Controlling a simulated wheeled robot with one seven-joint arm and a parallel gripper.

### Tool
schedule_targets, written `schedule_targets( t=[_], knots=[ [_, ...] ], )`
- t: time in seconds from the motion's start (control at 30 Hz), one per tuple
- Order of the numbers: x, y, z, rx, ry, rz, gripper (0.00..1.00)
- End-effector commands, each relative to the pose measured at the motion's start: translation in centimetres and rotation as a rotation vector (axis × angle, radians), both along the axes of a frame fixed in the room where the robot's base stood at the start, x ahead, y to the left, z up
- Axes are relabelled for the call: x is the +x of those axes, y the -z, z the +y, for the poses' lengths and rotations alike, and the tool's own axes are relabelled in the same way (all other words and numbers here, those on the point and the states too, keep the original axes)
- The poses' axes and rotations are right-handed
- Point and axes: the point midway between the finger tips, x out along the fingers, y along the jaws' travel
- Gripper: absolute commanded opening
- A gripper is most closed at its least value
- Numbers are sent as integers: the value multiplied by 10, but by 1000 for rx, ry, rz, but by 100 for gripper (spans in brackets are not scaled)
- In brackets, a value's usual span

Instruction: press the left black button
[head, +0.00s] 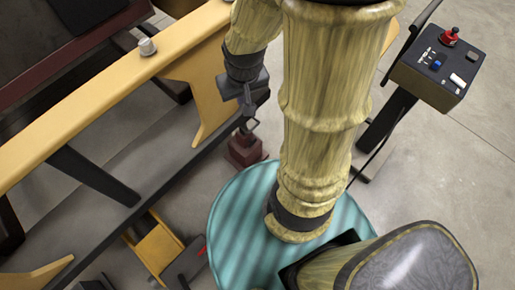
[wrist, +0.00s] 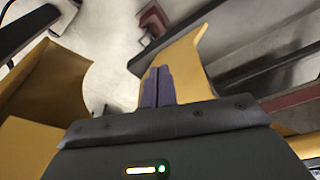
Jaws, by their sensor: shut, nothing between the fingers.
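A dark control box (head: 425,84) stands on a dark post at the upper right of the head view. Its top carries a red mushroom knob (head: 450,36), a blue knob (head: 437,65), a white piece (head: 458,80) and small white marks. I cannot make out a left black button; it is too small or too dark against the panel. My gripper (head: 250,118) is left of centre, beside the yellow beam and well apart from the box. In the wrist view its two fingers (wrist: 158,86) are together and empty, in front of a yellow part.
A yellow beam (head: 110,95) with a small silver knob (head: 147,46) crosses the left side, with dark rails below it. A dark red block (head: 245,148) is on the floor below my gripper. Grey floor (head: 440,165) lies open at the right.

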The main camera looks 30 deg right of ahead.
Motion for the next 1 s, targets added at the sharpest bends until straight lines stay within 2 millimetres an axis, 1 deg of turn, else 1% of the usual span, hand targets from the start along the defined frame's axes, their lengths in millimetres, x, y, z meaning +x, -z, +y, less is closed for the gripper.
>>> schedule_targets(
  t=[0.03, 0.07, 0.1, 0.27, 0.3, 0.37, 0.4, 0.47, 0.5, 0.67, 0.7, 0.87, 0.9, 0.97, 1.0],
  knots=[
    [3, 34, -7, 2, 23, 11, 0],
    [5, 46, -10, 4, 35, 13, 0],
    [8, 62, -15, 6, 52, 16, 0],
    [18, 126, -35, 25, 120, 26, 0],
    [20, 142, -39, 33, 137, 27, 0],
    [23, 166, -46, 46, 164, 29, 0],
    [25, 182, -50, 56, 181, 29, 0],
    [28, 206, -57, 72, 208, 30, 0],
    [29, 222, -61, 84, 226, 30, 0],
    [34, 286, -78, 141, 302, 24, 0],
    [34, 302, -82, 156, 321, 22, 0],
    [38, 364, -95, 228, 402, 6, 0],
    [39, 380, -98, 248, 423, -1, 0],
    [40, 402, -103, 278, 456, -11, 0],
    [41, 417, -106, 299, 478, -18, 0]
  ],
)
